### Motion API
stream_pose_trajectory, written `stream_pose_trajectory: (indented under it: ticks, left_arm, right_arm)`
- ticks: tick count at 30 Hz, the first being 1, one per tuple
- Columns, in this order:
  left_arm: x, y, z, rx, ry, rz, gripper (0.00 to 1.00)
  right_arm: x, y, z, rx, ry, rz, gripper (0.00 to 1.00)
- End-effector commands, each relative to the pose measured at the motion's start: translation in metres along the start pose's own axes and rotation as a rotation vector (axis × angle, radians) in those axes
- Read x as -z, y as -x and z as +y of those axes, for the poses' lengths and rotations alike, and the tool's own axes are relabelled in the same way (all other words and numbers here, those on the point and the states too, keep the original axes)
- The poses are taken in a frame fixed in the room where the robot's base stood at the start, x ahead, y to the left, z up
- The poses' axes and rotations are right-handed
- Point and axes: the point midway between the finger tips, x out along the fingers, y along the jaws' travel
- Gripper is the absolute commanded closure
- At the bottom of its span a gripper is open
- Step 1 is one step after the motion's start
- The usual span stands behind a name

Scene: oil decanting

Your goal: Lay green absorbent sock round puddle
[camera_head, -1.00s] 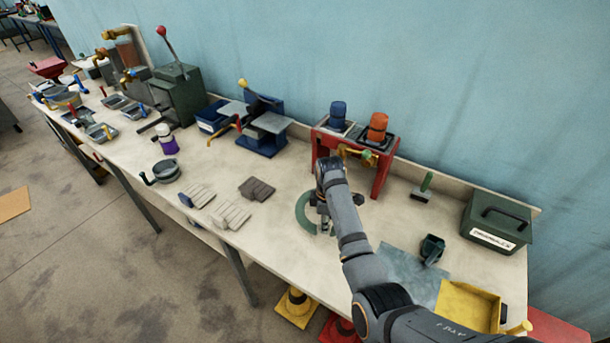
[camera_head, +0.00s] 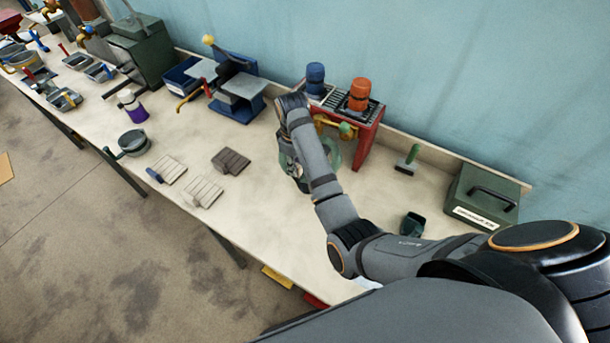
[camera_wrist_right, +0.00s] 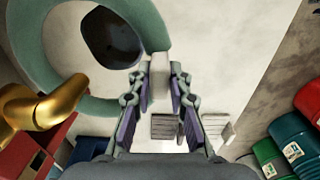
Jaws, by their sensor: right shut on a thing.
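The green absorbent sock (camera_wrist_right: 70,86) is a thick curved ring in the right wrist view, with a pale end piece (camera_wrist_right: 158,70). My right gripper (camera_wrist_right: 158,85) is shut on that end piece. The sock curves around a dark round patch (camera_wrist_right: 112,38), which looks like the puddle; the depth between them is unclear. In the head view, part of the sock (camera_head: 334,155) shows beside my right forearm, below the red stand. My right gripper (camera_head: 297,172) is partly hidden there by my arm. My left gripper is out of view.
A red stand (camera_head: 367,135) with blue and orange containers is close to my right wrist. Its brass tap (camera_wrist_right: 40,105) overlaps the ring in the wrist view. Grey pads (camera_head: 205,192) lie left. A green box (camera_head: 485,195) and a brush (camera_head: 408,160) are right.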

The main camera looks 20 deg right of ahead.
Motion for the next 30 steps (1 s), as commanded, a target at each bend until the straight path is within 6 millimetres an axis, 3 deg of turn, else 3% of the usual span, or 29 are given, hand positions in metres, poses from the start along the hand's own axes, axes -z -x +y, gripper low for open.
stream_pose_trajectory:
  ticks: [6, 12, 18, 28, 29, 30]
  left_arm:
    - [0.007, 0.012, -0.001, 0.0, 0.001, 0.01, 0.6]
    - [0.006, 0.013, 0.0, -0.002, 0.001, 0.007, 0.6]
    - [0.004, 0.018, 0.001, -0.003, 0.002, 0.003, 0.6]
    - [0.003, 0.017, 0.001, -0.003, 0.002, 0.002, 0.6]
    - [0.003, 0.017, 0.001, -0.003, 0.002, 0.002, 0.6]
    - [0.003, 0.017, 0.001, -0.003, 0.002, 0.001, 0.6]
  right_arm:
    - [-0.001, -0.04, 0.0, 0.0, 0.001, -0.002, 1.0]
    - [0.0, -0.051, 0.0, 0.0, 0.002, -0.001, 1.0]
    - [-0.001, -0.081, -0.001, 0.001, 0.003, -0.002, 1.0]
    - [0.0, -0.086, -0.001, -0.001, 0.003, 0.0, 1.0]
    - [0.0, -0.087, -0.001, 0.0, 0.003, 0.0, 0.8]
    - [0.0, -0.086, -0.001, 0.0, 0.003, 0.0, 0.75]
